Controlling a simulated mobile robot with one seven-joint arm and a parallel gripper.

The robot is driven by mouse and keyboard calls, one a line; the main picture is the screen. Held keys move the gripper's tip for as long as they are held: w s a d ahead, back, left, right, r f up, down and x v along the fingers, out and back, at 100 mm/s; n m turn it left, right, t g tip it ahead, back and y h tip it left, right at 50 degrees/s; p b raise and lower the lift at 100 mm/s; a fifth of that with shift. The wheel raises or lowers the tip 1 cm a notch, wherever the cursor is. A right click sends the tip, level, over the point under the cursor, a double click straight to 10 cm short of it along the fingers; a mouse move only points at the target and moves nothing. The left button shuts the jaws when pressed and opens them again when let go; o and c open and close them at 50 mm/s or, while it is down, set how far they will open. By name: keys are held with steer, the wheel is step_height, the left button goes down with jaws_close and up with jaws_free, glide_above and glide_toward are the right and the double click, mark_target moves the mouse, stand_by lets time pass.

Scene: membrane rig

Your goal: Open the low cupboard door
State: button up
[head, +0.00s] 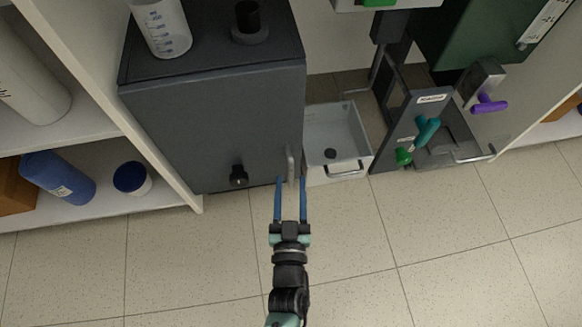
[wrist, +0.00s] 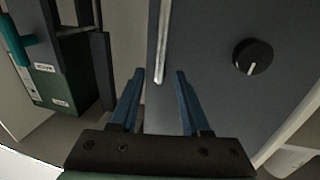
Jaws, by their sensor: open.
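The low cupboard (head: 215,120) is a dark grey box, and its front door looks shut. A slim upright metal handle (head: 290,165) is near the door's right edge, with a round black knob (head: 239,175) to its left. In the wrist view the door (wrist: 215,90) fills the right half, with the handle (wrist: 162,45) and the knob (wrist: 252,57) on it. My gripper (head: 289,180) is open and empty, its blue fingers pointing at the handle. In the wrist view my gripper (wrist: 159,75) has the handle in line with the gap between its fingertips; I cannot tell whether they touch it.
A white tray (head: 358,160) stands right of the cupboard. Farther right is a dark stand with a teal handle (head: 427,131) and a purple handle (head: 488,104). A beaker (head: 160,25) stands on the cupboard. White shelving (head: 160,188) is at left. The tiled floor in front is clear.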

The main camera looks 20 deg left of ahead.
mark_target(291, 170)
steer(key=shift+b+x, duration=1)
steer(key=shift+x, duration=1.7)
jaws_close()
